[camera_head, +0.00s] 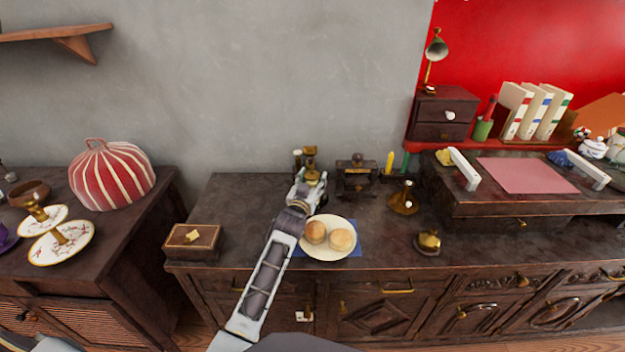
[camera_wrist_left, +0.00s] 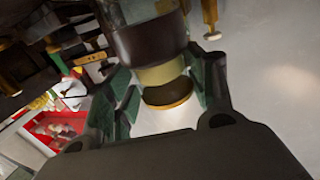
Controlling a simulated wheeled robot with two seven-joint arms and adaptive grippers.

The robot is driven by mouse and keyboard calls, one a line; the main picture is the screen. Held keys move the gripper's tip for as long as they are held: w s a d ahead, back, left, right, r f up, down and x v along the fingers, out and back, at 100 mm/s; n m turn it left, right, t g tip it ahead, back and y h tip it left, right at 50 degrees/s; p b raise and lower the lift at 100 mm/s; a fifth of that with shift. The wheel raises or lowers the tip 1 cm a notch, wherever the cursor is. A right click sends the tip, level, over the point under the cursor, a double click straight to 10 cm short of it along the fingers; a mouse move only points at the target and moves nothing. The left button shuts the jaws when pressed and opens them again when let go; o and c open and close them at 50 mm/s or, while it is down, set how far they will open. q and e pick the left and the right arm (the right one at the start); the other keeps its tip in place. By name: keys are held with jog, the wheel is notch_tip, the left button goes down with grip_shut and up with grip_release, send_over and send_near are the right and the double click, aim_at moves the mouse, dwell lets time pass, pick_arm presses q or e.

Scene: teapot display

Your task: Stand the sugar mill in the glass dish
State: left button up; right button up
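The likely sugar mill (camera_head: 310,150), with a brass top, stands upright near the wall at the back of the middle cabinet. In the left wrist view the mill (camera_wrist_left: 150,42) shows a glass part, a dark band, a pale neck and a brass end. My left gripper (camera_head: 313,180) is at the mill, and in the left wrist view its fingers (camera_wrist_left: 165,85) lie on both sides of the neck. I cannot tell whether they press on it. I cannot make out the glass dish in either view. My right gripper is out of view.
A plate (camera_head: 327,252) with two buns sits on a blue cloth beside my left forearm. A dark box (camera_head: 193,241) is at the left, a dark machine (camera_head: 357,176) right of the mill. Brass pieces (camera_head: 403,200) stand farther right. Bare cabinet top lies left of the arm.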

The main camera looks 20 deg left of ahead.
pick_arm(q)
jog(key=shift+o, duration=0.6)
jog(key=shift+r, duration=0.1)
jog(key=shift+s, duration=0.2)
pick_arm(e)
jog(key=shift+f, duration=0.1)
pick_arm(q)
jog(key=shift+s, duration=0.45)
jog(key=shift+s+p, duration=0.4)
jog(key=shift+s, duration=2.75)
jog(key=s+p, duration=0.1)
jog(key=s, duration=0.3)
jog(key=shift+s, duration=0.15)
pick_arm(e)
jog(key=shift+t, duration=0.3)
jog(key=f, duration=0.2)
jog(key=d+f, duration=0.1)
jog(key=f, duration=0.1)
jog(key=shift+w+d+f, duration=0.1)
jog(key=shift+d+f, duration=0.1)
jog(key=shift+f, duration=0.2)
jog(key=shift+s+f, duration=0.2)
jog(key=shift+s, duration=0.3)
